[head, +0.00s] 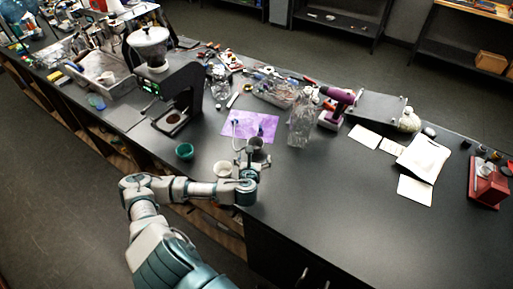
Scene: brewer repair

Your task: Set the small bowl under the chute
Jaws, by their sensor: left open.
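A small teal bowl (184,151) stands upright on the dark counter, near its front edge. The black grinder (183,88) with a clear hopper (150,46) stands behind and left of the bowl. Its chute is hard to make out under the overhanging head; the base below has a round dark spot (173,118), and no bowl stands there. My left gripper (248,148) is open over the counter, right of the teal bowl and apart from it. A white cup (222,168) and a dark metal cup (255,143) are close to the gripper; contact cannot be told. My right gripper is not in view.
A purple mat (249,126) lies behind the gripper. A clear bag-like object (301,122) and a purple drill-like tool (338,97) stand to its right. White sheets (415,190) and a red device (487,185) are farther right. The counter front right of the gripper is bare.

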